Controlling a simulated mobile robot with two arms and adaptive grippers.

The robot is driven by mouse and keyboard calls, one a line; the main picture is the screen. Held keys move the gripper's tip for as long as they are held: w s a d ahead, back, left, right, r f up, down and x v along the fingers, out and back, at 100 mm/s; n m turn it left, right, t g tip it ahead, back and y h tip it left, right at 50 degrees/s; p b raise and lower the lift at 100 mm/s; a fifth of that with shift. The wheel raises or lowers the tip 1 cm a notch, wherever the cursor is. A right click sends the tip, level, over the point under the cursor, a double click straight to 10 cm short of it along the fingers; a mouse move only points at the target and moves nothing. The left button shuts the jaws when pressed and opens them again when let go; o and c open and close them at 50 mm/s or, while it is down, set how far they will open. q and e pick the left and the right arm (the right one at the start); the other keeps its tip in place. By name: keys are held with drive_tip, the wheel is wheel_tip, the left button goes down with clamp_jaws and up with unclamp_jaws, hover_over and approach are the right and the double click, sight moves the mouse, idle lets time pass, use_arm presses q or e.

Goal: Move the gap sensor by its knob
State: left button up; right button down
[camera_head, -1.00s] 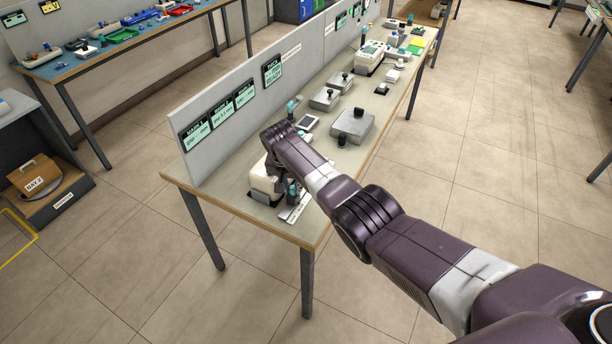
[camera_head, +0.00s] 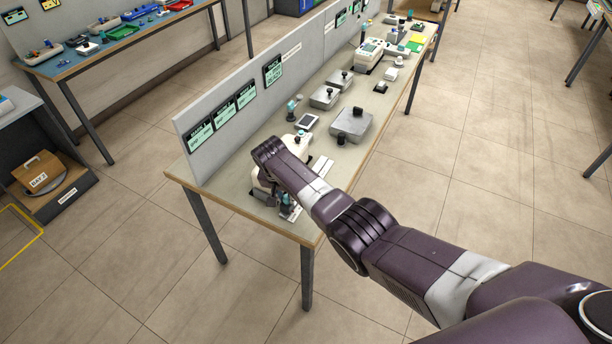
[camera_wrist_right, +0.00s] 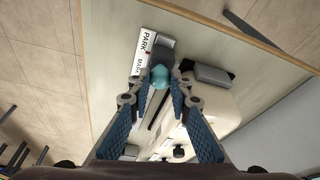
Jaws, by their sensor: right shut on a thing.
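The gap sensor (camera_wrist_right: 162,48) is a dark grey block with a rounded teal knob (camera_wrist_right: 159,75), seen in the right wrist view. It sits beside a white strip (camera_wrist_right: 146,46) lettered PARK and MARK. My right gripper (camera_wrist_right: 158,88) has its blue-padded fingers on both sides of the knob and is shut on it. In the head view my right gripper (camera_head: 288,208) is low at the bench's near end, partly hidden behind my wrist. The cream-coloured machine (camera_head: 258,186) beside it is partly covered by my arm. My left gripper is not in view.
A grey panel (camera_head: 222,98) with several small displays (camera_head: 198,135) stands along the bench's left edge. Grey blocks with black knobs (camera_head: 352,124) and a small tablet (camera_head: 307,121) stand farther back. The bench's front edge (camera_head: 250,217) is close to my gripper.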

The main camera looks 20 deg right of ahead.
drive_tip(key=shift+s+a+p, duration=0.3)
drive_tip(key=shift+s, duration=0.05)
idle(0.6)
drive_tip(key=c, duration=1.7)
unclamp_jaws()
